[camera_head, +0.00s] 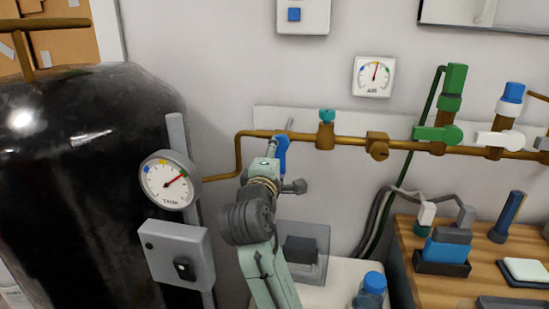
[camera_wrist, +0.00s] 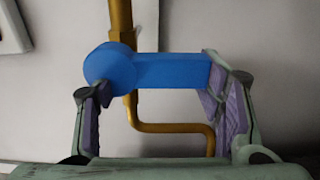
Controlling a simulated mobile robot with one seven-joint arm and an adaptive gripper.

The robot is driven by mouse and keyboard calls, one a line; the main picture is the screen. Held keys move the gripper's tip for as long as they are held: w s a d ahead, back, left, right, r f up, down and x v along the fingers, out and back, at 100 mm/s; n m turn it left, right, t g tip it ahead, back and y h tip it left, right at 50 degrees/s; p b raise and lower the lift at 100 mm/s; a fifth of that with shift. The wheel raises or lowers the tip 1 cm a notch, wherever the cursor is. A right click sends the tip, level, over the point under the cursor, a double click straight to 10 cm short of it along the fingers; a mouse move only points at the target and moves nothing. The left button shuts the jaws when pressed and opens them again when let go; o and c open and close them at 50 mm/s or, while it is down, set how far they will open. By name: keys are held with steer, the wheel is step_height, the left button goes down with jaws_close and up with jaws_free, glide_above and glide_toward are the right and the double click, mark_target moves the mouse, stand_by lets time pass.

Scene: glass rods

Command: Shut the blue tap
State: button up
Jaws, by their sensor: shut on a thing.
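The blue tap (camera_head: 281,153) sits at the left part of the brass pipe (camera_head: 350,143) on the wall. In the head view its lever hangs down, crosswise to the pipe. In the wrist view the blue tap (camera_wrist: 172,71) shows a round hub at left and a lever reaching right, again crosswise to the pipe. My gripper (camera_wrist: 155,90) is shut on the tap, one finger at the hub side and the other at the lever's far end. In the head view my gripper (camera_head: 273,160) partly hides the tap.
A black tank (camera_head: 80,170) with a dial gauge (camera_head: 168,184) stands at left. A green tap (camera_head: 440,133) and a white tap (camera_head: 498,138) sit farther right on the pipe. A wooden bench (camera_head: 480,265) with tools and a blue-capped jar (camera_head: 370,290) are at lower right.

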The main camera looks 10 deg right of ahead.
stand_by(0.3)
steer(key=o, duration=1.7)
steer(key=v, duration=0.7)
steer(key=shift+s, duration=0.25)
